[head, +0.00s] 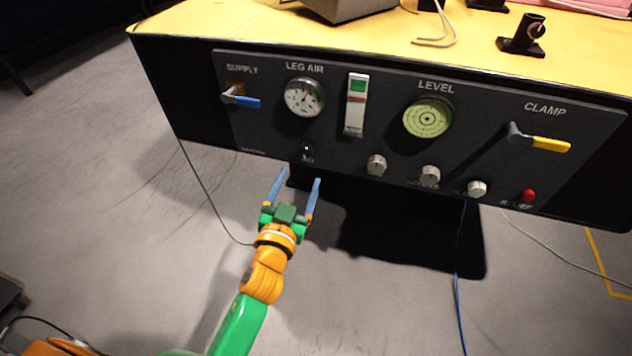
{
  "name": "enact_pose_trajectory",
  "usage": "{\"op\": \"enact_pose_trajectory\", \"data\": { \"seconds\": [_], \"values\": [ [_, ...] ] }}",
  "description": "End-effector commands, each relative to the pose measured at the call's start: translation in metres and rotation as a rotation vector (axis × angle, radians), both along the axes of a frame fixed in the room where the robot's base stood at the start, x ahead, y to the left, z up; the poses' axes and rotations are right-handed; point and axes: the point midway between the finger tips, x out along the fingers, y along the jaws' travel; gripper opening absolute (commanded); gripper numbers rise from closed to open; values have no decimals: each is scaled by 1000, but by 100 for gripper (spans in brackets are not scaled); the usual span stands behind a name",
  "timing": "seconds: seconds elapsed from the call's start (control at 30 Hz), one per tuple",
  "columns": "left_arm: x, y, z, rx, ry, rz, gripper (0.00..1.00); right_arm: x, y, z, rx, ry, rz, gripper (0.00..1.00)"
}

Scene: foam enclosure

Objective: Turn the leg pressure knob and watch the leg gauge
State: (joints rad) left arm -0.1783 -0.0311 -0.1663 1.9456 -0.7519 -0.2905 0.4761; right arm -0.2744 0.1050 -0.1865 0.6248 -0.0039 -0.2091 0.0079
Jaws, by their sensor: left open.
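The leg gauge (304,97) is a round white dial under the words LEG AIR on the dark front panel (340,145). Its needle is too small to read exactly. Below it is a small dark knob (307,151) with a pale mark, probably the leg pressure knob; its label is unreadable. My left gripper (300,177) is open and empty, with its two blue fingers pointing up at the panel just below this dark knob. I see no clear contact between the fingers and the knob. My right gripper is not in view.
Left of the gauge is a blue-handled supply lever (246,101). A blue cable (458,270) hangs below.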

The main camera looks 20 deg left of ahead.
Motion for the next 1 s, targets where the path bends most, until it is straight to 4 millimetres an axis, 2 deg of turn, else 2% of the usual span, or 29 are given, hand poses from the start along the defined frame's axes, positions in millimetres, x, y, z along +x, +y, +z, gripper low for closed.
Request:
{"op": "enact_pose_trajectory", "data": {
  "seconds": [0.03,0.13,0.3,0.4,0.73,1.0],
  "values": [
    [2,1,3,-1,-21,4,76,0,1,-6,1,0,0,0],
    [18,2,11,0,-31,5,76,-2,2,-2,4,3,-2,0],
    [52,3,10,1,-27,4,76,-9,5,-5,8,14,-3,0],
    [64,4,9,1,-25,4,76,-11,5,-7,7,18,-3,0],
    [71,4,9,-1,-22,5,76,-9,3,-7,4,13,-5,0],
    [70,4,9,-1,-22,5,3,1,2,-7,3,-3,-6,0]
  ]
}}
